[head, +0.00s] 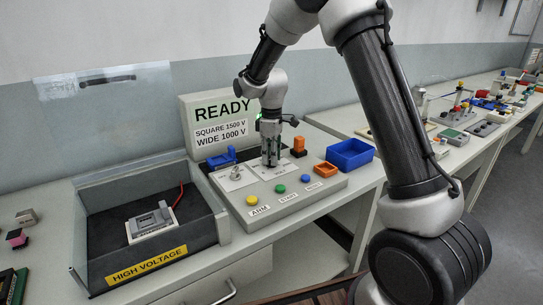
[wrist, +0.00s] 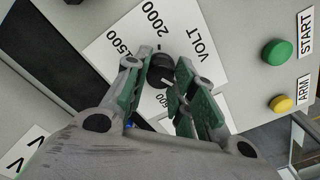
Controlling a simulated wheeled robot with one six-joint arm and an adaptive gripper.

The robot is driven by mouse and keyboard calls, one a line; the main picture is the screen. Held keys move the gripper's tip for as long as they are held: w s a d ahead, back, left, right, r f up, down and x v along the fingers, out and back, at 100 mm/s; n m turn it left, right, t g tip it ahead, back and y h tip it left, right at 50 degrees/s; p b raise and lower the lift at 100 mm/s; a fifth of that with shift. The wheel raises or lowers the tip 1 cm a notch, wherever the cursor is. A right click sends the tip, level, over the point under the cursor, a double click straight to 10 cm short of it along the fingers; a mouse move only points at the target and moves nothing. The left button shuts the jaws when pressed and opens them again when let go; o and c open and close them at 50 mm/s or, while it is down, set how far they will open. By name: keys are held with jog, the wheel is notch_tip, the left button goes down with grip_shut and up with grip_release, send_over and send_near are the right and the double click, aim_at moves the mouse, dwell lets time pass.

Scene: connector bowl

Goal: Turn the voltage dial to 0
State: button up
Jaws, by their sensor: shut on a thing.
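The voltage dial (wrist: 160,70) is a black round knob on a white scale plate (wrist: 112,48). In the wrist view it sits between the two fingertips of my gripper (wrist: 158,74), which is shut on it. The plate shows 1500, 2000 and VOLT; its lower part is hidden behind the fingers. A light mark shows near the dial, but I cannot tell clearly which value it points to. In the head view my gripper (head: 270,160) points down at the control panel (head: 265,212) and hides the dial.
Yellow (head: 252,201), green (head: 280,189) and blue (head: 305,178) buttons line the panel's front. A toggle switch (head: 235,174) is left of my gripper. A high-voltage tray (head: 205,232) is left.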

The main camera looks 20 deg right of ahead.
jog(key=shift+n, duration=0.5)
jog(key=o, duration=1)
jog(key=shift+o, duration=0.2)
notch_tip(320, 180, up, 12)
